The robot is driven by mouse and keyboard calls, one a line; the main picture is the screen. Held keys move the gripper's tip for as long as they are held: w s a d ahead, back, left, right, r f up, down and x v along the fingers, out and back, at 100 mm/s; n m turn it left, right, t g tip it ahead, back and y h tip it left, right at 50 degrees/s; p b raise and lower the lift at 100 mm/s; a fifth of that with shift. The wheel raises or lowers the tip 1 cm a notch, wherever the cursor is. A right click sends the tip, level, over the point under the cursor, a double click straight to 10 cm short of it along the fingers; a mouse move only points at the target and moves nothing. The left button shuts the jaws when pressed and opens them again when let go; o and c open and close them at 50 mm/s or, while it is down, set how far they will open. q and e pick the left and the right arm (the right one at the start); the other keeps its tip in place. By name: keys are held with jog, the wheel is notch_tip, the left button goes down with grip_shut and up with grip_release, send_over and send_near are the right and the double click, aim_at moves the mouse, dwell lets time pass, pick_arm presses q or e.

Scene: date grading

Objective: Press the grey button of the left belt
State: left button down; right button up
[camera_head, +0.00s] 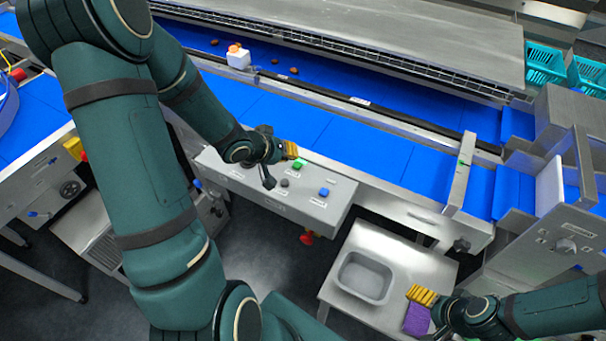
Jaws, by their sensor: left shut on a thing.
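The grey button (284,183) sits on a sloped metal control panel (300,208) at the front of the blue belt (345,143). A green button (299,164) is just above it and a blue button (323,192) is to its right. My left gripper (279,164) is over the panel, just left of and above the grey button. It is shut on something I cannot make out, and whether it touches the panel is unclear. My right gripper (423,296), with yellow fingertips, is at the lower right, beside a purple block (416,319); its opening is unclear.
A grey tray (364,278) stands on a small metal table (338,294) at the lower middle. A red knob (307,238) hangs below the panel. Teal crates (544,66) stand at the upper right.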

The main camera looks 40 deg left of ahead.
pick_arm(q)
jog(key=shift+w+a+r, duration=0.15)
jog(key=shift+w+r, duration=0.05)
jog(key=shift+r, duration=0.3)
pick_arm(e)
jog(key=shift+w+d+r, duration=0.2)
jog(key=shift+d+r, duration=0.05)
jog(key=shift+d, duration=0.1)
jog(key=shift+a, duration=0.1)
pick_arm(q)
jog(key=shift+f, duration=0.1)
jog(key=b, duration=0.8)
send_over(288, 181)
notch_tip(288, 181, down, 8)
jog(key=shift+r, duration=0.25)
pick_arm(e)
notch_tip(288, 181, down, 9)
jog(key=shift+a+r, duration=0.1)
jog(key=shift+a, duration=0.05)
pick_arm(q)
jog(key=shift+w+f+b, duration=0.1)
jog(key=shift+f+b, duration=0.2)
jog(key=shift+f, duration=0.35)
pick_arm(e)
jog(key=shift+f, duration=0.5)
jog(key=shift+s, duration=0.1)
pick_arm(q)
jog(key=shift+f, duration=0.15)
jog(key=shift+f, duration=0.2)
